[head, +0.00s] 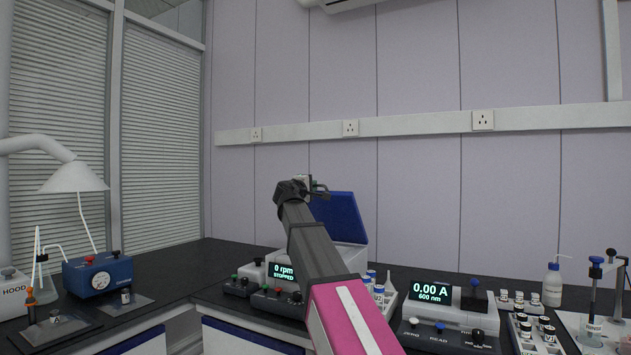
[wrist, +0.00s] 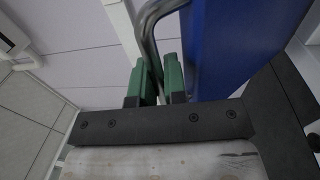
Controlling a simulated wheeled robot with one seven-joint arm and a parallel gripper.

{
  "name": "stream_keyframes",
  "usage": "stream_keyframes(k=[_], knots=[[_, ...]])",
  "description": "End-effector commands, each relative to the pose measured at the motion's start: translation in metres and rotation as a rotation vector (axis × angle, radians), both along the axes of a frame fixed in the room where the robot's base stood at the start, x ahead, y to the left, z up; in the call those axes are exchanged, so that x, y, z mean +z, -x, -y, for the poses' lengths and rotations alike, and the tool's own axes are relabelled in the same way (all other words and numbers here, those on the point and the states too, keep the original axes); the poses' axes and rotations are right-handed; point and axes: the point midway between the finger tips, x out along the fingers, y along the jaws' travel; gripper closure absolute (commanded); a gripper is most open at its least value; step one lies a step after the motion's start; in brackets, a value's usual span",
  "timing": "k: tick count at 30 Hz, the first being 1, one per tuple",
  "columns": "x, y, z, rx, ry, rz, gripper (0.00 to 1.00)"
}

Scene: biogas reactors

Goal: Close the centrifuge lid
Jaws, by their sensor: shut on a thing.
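The centrifuge (head: 352,256) stands on the black bench, mostly behind my arm in the head view. Its blue lid (head: 346,217) is raised and tilted up. The lid also fills the upper right of the wrist view (wrist: 235,45). My gripper (head: 318,187) is at the upper left edge of the lid. In the wrist view the green fingers of my gripper (wrist: 156,78) are shut on the bent metal lid handle (wrist: 147,22). The centrifuge display (head: 283,271) reads 0 rpm, STOPPED. The inside of the centrifuge is hidden.
A photometer (head: 431,292) reading 0.00 A stands to the right, with vial racks (head: 538,332) beyond it. Small bottles (head: 379,290) stand close by the centrifuge's right side. A blue gauge box (head: 98,275) and a lamp-like hood (head: 75,178) are at left. The air above the bench is clear.

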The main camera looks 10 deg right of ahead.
Motion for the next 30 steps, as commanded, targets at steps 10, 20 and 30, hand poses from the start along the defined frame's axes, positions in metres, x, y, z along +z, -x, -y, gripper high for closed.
stream_keyframes(k=[10,20,30], knots=[[-0.061,0.048,-0.033,0.004,0.142,0.189,1.00],[-0.109,0.071,-0.051,0.002,0.244,0.333,1.00],[-0.152,0.086,-0.061,0.001,0.280,0.386,1.00]])
